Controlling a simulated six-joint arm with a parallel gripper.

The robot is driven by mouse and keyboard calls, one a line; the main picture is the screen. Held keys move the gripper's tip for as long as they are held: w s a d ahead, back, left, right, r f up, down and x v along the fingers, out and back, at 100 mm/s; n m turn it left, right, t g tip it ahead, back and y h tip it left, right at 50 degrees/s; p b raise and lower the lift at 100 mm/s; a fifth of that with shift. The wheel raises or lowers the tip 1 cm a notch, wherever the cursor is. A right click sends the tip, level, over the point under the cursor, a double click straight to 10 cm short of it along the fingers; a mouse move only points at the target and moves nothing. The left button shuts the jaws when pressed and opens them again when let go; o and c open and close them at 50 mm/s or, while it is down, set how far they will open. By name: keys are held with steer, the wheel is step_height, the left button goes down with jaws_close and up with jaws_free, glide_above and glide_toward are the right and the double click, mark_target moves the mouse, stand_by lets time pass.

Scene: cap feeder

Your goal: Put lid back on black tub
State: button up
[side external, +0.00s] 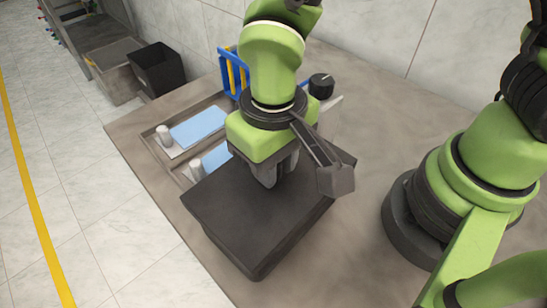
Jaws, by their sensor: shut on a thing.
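A flat, dark lid (225,210) covers the top of the black tub (285,240), which stands at the front of the worktop. The lid looks roughly level and lined up with the tub. I cannot tell whether it is fully seated or slightly above the rim. My gripper (268,183) points down at the middle of the lid and is shut on it. The fingertips and the part they grip are mostly hidden.
Shallow trays (150,140) with light blue pads (198,127) and small white cylinders (163,134) lie behind the tub at left. A blue rack (229,75) and a black round object (321,86) stand farther back. An open black bin (157,68) stands beyond the worktop. The worktop's front right is clear.

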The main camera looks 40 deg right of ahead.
steer(key=shift+f, duration=0.1)
stand_by(0.3)
steer(key=o, duration=1.4)
steer(key=shift+r, duration=3.8)
jaws_close()
steer(key=shift+f, duration=0.4)
steer(key=shift+f, duration=1.45)
